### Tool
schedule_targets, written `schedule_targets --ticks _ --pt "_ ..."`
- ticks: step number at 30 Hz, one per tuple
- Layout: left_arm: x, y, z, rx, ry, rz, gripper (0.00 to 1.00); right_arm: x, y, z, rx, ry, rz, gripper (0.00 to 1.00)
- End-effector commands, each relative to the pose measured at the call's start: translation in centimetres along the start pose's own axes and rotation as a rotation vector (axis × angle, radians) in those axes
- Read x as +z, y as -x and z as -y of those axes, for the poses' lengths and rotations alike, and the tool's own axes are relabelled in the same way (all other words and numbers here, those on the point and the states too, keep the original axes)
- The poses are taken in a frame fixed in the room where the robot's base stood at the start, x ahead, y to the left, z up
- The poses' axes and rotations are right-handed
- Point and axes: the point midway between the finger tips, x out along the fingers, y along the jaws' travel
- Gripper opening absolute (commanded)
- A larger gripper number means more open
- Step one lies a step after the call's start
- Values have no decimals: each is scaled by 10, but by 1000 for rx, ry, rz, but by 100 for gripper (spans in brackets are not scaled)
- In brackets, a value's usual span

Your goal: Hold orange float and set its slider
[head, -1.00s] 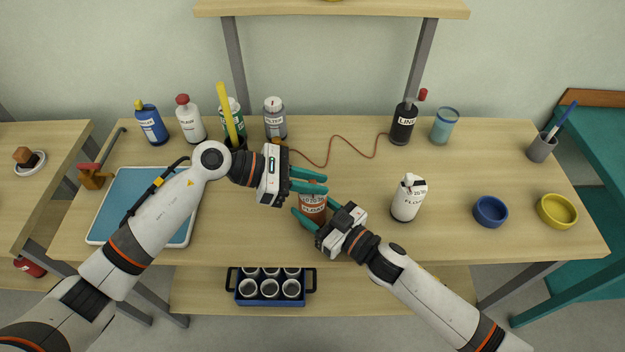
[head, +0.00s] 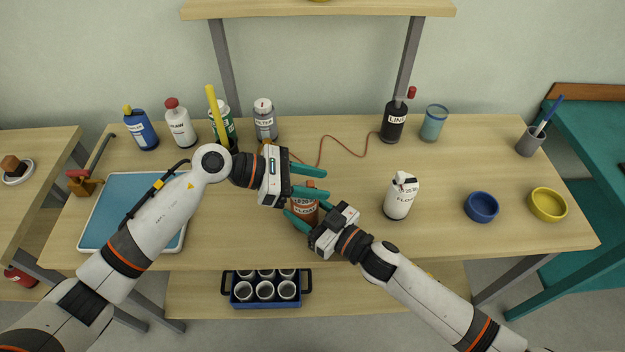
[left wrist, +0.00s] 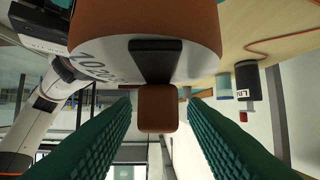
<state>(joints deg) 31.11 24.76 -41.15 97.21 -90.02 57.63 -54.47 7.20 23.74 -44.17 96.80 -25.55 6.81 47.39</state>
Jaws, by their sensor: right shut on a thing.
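The orange float (head: 304,214) stands near the front middle of the bench. My right gripper (head: 306,208) is shut on its body. My left gripper (head: 325,181) is open just above and behind the float's top. In the left wrist view the float (left wrist: 205,25) fills the top, with scale numbers on a white band. Its slider shows there as a dark bar (left wrist: 156,58) with a brown end block (left wrist: 157,108). The block appears between the open green fingers of my left gripper (left wrist: 160,106), with a gap on each side. The slider's set value is not readable.
Several bottles and a black line bottle (head: 394,123) stand at the back. A thin brown cord (head: 345,143) crosses the bench.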

Motion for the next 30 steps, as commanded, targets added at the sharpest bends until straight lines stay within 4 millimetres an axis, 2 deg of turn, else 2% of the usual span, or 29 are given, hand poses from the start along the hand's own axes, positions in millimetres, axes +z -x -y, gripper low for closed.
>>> schedule_targets --ticks 5,8,21,25,30 --pt "1 2 0 -1 0 1 40 0 0 1 -2 0 -1 25" --pt "1 11 0 -1 1 2 40 0 0 1 -2 0 -1 25" --pt "2 98 0 -2 1 3 40 0 0 1 -2 0 -1 25" --pt "1 113 0 -1 1 2 40 0 0 1 -2 0 -1 25" --pt "0 120 0 0 -1 1 40 0 0 1 -2 0 -1 25"
